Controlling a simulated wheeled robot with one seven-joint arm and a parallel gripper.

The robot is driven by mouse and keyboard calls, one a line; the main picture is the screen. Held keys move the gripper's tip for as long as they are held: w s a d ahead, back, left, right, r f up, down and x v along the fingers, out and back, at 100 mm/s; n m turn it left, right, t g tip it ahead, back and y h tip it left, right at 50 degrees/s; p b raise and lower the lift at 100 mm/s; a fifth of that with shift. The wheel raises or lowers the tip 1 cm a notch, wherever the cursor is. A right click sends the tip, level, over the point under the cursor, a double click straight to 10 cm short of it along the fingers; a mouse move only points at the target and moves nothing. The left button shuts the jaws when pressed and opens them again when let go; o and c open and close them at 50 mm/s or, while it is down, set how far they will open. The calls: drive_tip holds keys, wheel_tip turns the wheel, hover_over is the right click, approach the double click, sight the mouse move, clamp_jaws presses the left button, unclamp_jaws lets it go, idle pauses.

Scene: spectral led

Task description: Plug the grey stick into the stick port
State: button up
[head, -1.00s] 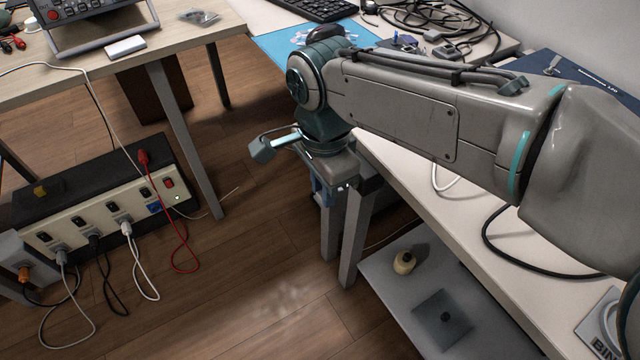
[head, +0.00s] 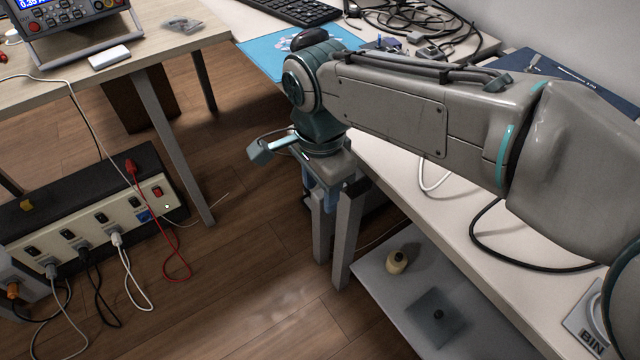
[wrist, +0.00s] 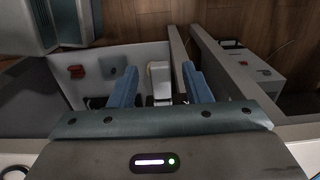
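My gripper (wrist: 160,66) points down in the wrist view with its two blue fingers apart. A pale, blocky thing shows between the fingers, with a gap on each side; I cannot tell what it is or how far below it lies. In the head view my gripper (head: 321,192) hangs beside the end of the white bench, above the floor, mostly hidden by my wrist. I cannot make out the grey stick or the stick port for certain. The power box (head: 90,222) on the floor at left has a row of sockets, a blue socket and a red switch.
Bench legs stand close to my gripper. Cables and a keyboard (head: 290,11) lie at the back.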

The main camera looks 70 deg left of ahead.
wheel_tip(320, 180, up, 14)
drive_tip(key=p, duration=0.5)
drive_tip(key=shift+f, duration=0.1)
